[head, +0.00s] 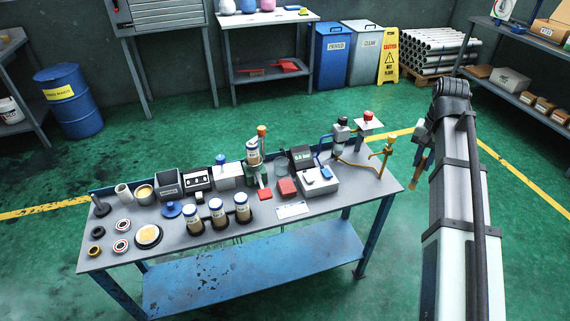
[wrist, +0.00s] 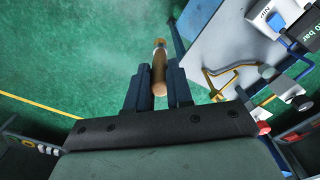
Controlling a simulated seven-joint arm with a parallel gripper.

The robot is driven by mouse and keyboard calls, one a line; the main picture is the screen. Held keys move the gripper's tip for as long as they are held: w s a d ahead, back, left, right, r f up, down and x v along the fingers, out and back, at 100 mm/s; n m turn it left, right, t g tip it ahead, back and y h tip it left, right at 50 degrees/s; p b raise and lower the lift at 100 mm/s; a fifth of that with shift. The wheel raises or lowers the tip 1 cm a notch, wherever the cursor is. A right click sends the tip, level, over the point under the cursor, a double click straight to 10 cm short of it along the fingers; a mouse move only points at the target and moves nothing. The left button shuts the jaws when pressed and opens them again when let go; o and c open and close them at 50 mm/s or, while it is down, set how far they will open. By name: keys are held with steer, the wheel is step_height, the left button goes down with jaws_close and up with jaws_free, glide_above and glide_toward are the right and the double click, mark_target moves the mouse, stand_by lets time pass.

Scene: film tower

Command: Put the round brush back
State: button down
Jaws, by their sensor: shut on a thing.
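The round brush has a wooden handle and hangs from my gripper, in the wrist view (wrist: 159,72) between the two dark fingers. My gripper (wrist: 158,90) is shut on it. In the head view the brush (head: 414,172) shows as a small brown stick below my gripper (head: 420,152), past the right end of the workbench and over the green floor. Its bristle end is hard to make out. A yellow bent-rod stand (head: 387,158) is on the bench's right end, to the left of my gripper; it also shows in the wrist view (wrist: 222,85).
The workbench (head: 330,208) carries jars, small devices and rings, mostly at its left and middle. The bench's front right corner is clear. Bins (head: 333,55) and pipes stand far behind.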

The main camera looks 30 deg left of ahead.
steer(key=s+a+f+n, duration=0.1)
steer(key=s+a+n, duration=0.3)
steer(key=a, duration=1.2)
steer(key=s+a+n, duration=0.1)
steer(key=s+a, duration=0.5)
steer(key=a, duration=1.1)
steer(key=s+a+f+n, duration=0.1)
steer(key=s+a+n, duration=0.3)
steer(key=a, duration=1.2)
steer(key=s+a+f+n, duration=0.1)
steer(key=s+a+n, duration=0.1)
steer(key=s+a, duration=0.7)
steer(key=s+a+f+n, duration=0.15)
steer(key=s+a, duration=0.35)
steer(key=a, duration=0.8)
steer(key=s+a+f+n, duration=0.1)
steer(key=s+a+n, duration=0.2)
steer(key=s+a, duration=0.65)
steer(key=w+a+f+n, duration=0.15)
steer(key=a+n, duration=0.25)
steer(key=a, duration=0.5)
step_height(320, 180, down, 9)
steer(key=shift+w+d, duration=0.15)
steer(key=shift+w, duration=0.25)
steer(key=shift+m, duration=0.25)
